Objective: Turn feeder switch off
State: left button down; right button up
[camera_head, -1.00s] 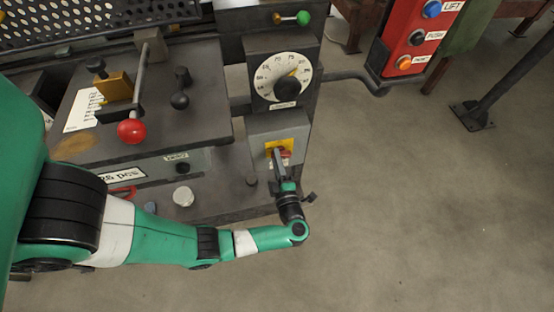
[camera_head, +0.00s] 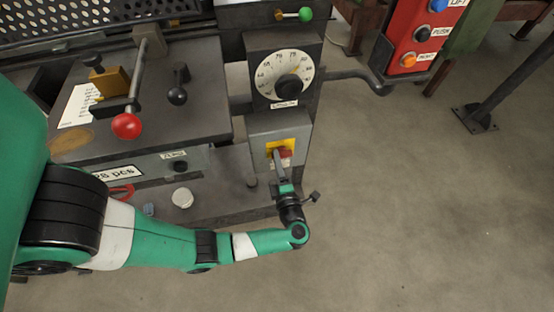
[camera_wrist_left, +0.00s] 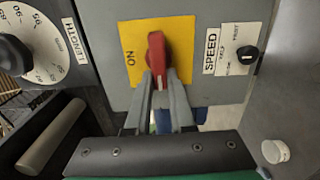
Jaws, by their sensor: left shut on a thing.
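The feeder switch is a red handle (camera_wrist_left: 157,52) on a yellow plate (camera_wrist_left: 182,35) marked ON at its left side in the left wrist view. The handle stands nearly upright in that view. In the head view the yellow plate (camera_head: 270,147) sits on the grey box below the dial, with the red handle (camera_head: 286,153) partly hidden by my fingers. My left gripper (camera_wrist_left: 162,82) is shut on the red handle, with its fingers at the handle's lower part. It also shows in the head view (camera_head: 281,163). My right gripper is in neither view.
The LENGTH dial (camera_head: 288,77) is above the switch box. A small black SPEED knob (camera_wrist_left: 246,54) is on the same panel. A red-knobbed lever (camera_head: 126,126) and white cap (camera_head: 182,198) are to the left. Open floor (camera_head: 420,220) lies right.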

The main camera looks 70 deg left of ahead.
pick_arm(q)
jog(key=c, duration=0.8)
grip_release()
jog(key=d, duration=0.7)
jog(key=s+d+p, duration=0.1)
jog(key=d, duration=0.3)
jog(key=shift+d, duration=0.3)
